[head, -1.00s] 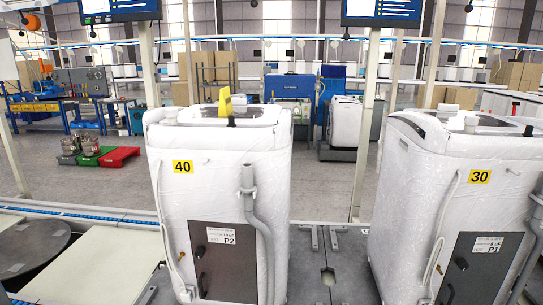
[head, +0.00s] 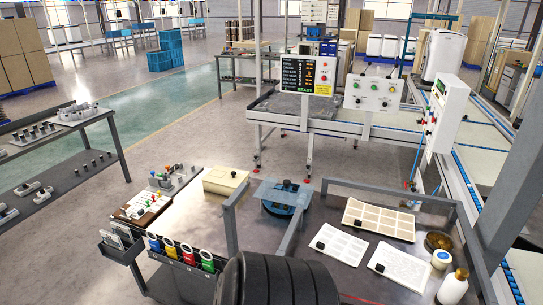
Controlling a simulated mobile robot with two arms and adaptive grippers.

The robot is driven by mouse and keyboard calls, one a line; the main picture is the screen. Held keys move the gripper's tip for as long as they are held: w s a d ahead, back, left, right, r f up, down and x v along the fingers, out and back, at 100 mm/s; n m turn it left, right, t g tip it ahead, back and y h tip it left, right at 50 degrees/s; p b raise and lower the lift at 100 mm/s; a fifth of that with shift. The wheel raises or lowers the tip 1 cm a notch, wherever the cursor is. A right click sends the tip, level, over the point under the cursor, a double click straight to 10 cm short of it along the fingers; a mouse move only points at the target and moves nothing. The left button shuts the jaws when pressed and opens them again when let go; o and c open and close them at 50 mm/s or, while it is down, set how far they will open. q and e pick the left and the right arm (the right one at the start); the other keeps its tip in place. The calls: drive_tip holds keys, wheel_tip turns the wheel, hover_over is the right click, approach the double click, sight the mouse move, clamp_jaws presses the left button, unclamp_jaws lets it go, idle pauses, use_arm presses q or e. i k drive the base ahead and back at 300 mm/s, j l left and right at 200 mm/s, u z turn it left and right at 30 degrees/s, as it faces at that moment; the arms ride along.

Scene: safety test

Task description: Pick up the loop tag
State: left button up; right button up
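I cannot tell for certain which thing is the loop tag. A row of small coloured pieces with round white centres stands in a dark holder at the near left corner of the workbench (head: 198,216). Neither of my grippers is in view.
White sheets with printed cells (head: 340,243) lie on the bench, with a white bottle (head: 453,287) at its right end. Metal rails rise from the bench. A shelf cart (head: 60,150) stands left. Open floor (head: 185,125) lies behind.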

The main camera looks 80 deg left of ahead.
sight(171, 251)
drive_tip(key=u, duration=3.6)
drive_tip(key=l+z, duration=0.1)
drive_tip(key=z, duration=3.85)
drive_tip(key=l+u, duration=0.1)
drive_tip(key=u, duration=3.9)
